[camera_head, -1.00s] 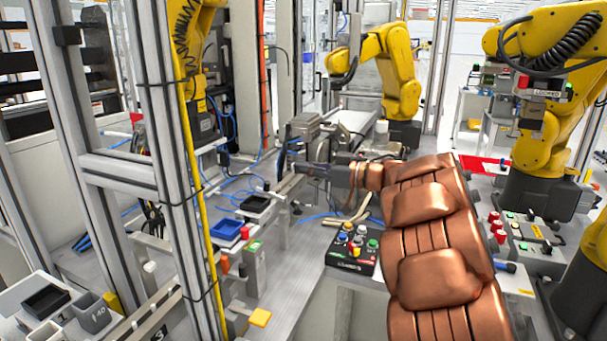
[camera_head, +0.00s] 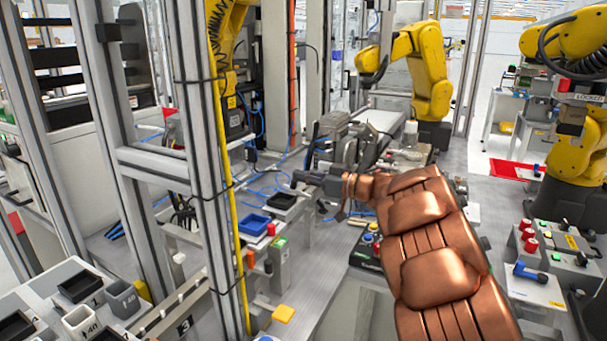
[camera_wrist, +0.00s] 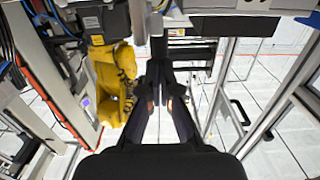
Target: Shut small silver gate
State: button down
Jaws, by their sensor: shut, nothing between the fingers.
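My gripper (camera_head: 302,180) is shut and empty at the end of my copper arm, in front of the machinery in the middle of the head view. Its dark fingers (camera_wrist: 159,68) point away from the camera in the wrist view. I cannot tell for certain which part is the small silver gate. A silver frame with dark handles (camera_wrist: 283,98) stands at the right of the wrist view, apart from the fingers; it may be the gate. Silver posts and a crossbar (camera_head: 150,163) stand at the left of the head view.
A yellow robot arm (camera_head: 428,75) stands behind my gripper, another (camera_head: 575,155) at the right. A blue tray (camera_head: 254,224) and a dark tray (camera_head: 282,200) sit on the bench near my gripper. Grey bins (camera_head: 122,300) are at lower left. A button box (camera_head: 365,252) is partly hidden by my arm.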

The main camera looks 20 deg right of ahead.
jog(key=shift+w+a+r+p, duration=0.1)
jog(key=shift+r+p, duration=0.15)
jog(key=shift+p, duration=0.85)
jog(key=g+h+p, duration=0.1)
jog(key=p, duration=0.2)
jog(key=shift+w+a+p, duration=0.15)
jog(key=shift+a+p, duration=0.05)
jog(key=shift+p, duration=0.6)
jog(key=shift+w+a+f+g+h+p, duration=0.15)
jog(key=shift+w+f+g+h+p, duration=0.2)
jog(key=shift+p, duration=0.9)
jog(key=shift+s+f, duration=0.15)
jog(key=shift+f, duration=0.05)
notch_tip(320, 180, up, 4)
jog(key=p, duration=0.5)
jog(key=shift+r, duration=0.1)
jog(key=b+v, duration=0.2)
jog(key=v, duration=0.8)
